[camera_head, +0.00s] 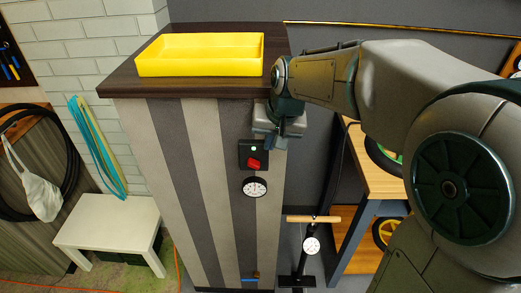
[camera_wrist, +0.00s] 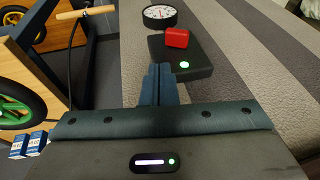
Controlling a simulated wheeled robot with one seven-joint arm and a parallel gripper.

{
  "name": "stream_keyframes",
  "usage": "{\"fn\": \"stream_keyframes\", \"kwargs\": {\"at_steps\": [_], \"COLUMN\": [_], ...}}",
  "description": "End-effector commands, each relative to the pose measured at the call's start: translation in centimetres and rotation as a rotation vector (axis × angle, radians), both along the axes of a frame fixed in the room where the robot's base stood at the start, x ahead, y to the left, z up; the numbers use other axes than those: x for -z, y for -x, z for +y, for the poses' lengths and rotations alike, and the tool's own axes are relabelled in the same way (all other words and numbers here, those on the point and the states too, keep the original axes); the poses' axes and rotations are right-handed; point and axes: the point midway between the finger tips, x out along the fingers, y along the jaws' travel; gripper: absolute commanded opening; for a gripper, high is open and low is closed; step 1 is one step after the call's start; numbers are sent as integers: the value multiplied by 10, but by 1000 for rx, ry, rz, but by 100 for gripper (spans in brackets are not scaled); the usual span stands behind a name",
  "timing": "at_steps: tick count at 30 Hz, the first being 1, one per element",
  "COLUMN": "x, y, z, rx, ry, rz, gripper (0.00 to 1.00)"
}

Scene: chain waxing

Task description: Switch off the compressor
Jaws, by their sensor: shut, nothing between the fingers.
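The compressor's switch box (camera_head: 245,148) is a small black panel on the front of a striped cabinet (camera_head: 211,180). It carries a red switch (camera_head: 253,163) and a lit green light (camera_head: 254,149). In the wrist view the red switch (camera_wrist: 177,38) sits on the black box (camera_wrist: 158,54), with the green light (camera_wrist: 184,65) glowing nearer to me. A round gauge (camera_head: 255,187) is just below the box. My gripper (camera_wrist: 160,70) is shut and empty, its fingertips just beside the box. In the head view my gripper (camera_head: 284,138) is at the cabinet's right edge; its fingers are partly hidden.
A yellow tray (camera_head: 200,66) sits on the dark cabinet top (camera_head: 130,86). A floor pump (camera_head: 309,245) with a wooden handle stands right of the cabinet, near a wooden workbench (camera_head: 375,180). A white stool (camera_head: 108,230) stands at left. Space in front of the switch looks clear.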

Motion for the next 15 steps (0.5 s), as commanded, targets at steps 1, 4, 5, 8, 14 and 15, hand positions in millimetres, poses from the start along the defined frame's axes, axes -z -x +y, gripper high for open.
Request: {"fn": "stream_keyframes", "kwargs": {"at_steps": [1,4,5,8,14,15], "x": [10,25,30,41,52,52], "y": [-3,-6,-5,-6,-6,-6], "z": [2,8,10,17,23,23], "rx": [-1,-3,-2,-3,-1,-1], "ry": [1,2,2,1,1,1], "rz": [6,3,5,2,1,0], "gripper": [0,0,0,0,0,0]}}
